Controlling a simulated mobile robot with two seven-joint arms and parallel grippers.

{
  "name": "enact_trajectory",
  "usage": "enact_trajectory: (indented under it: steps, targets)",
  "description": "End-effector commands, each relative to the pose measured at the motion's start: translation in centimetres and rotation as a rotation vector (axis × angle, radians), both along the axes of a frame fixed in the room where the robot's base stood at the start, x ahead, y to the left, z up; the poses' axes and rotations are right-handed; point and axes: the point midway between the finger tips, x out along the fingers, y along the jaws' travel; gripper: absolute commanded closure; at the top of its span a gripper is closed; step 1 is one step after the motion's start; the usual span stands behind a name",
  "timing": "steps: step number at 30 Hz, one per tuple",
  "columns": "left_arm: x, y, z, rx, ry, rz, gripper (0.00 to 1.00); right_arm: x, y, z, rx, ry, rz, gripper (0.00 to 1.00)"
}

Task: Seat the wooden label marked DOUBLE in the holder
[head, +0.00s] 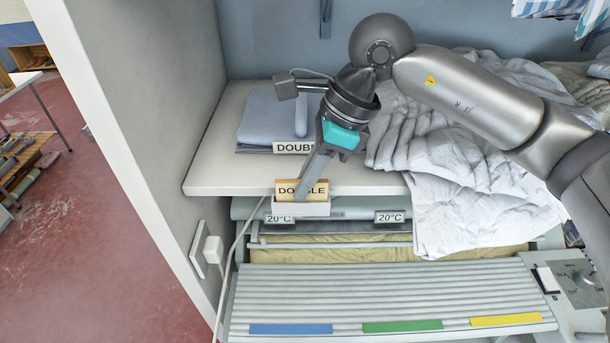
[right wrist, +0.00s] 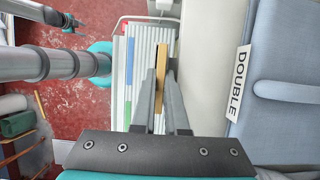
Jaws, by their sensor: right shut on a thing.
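The wooden label marked DOUBLE (head: 287,188) is upright at the front edge of the white shelf, facing forward. Its lower edge meets the top of the white holder (head: 301,210). I cannot tell how deep it sits in it. My right gripper (head: 305,190) comes down from above and is shut on the label, one finger crossing its front over part of the lettering. In the right wrist view the label (right wrist: 161,65) shows edge-on as a thin tan strip between the fingers (right wrist: 161,85). The holder is not clear there. My left gripper is not seen in the head view.
Folded blue linen (head: 265,118) with a white DOUBLE tag (head: 292,148) lies on the shelf (head: 225,172) behind the gripper. Crumpled white cloth (head: 450,150) lies to the right and hangs over the edge. Below is the slatted ironer top (head: 390,295). A cable hangs left of the holder.

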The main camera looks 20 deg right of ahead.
Motion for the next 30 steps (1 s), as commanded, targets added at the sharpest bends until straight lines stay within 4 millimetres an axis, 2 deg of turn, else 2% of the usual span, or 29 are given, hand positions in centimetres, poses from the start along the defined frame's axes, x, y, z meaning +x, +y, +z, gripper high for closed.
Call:
enact_trajectory:
  steps: [11, 12, 20, 30]
  targets:
    - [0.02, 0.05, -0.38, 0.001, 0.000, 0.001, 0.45, -0.01, 0.05, -0.54, 0.000, 0.000, 0.001, 1.00]
    - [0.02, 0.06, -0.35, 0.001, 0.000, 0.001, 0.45, -0.01, 0.05, -0.52, 0.000, 0.000, 0.001, 0.87]
    - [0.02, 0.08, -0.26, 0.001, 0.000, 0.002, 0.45, -0.02, 0.06, -0.43, 0.000, 0.000, 0.000, 0.59]
    - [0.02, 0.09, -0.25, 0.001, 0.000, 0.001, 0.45, -0.01, 0.07, -0.42, 0.000, 0.000, 0.000, 0.59]
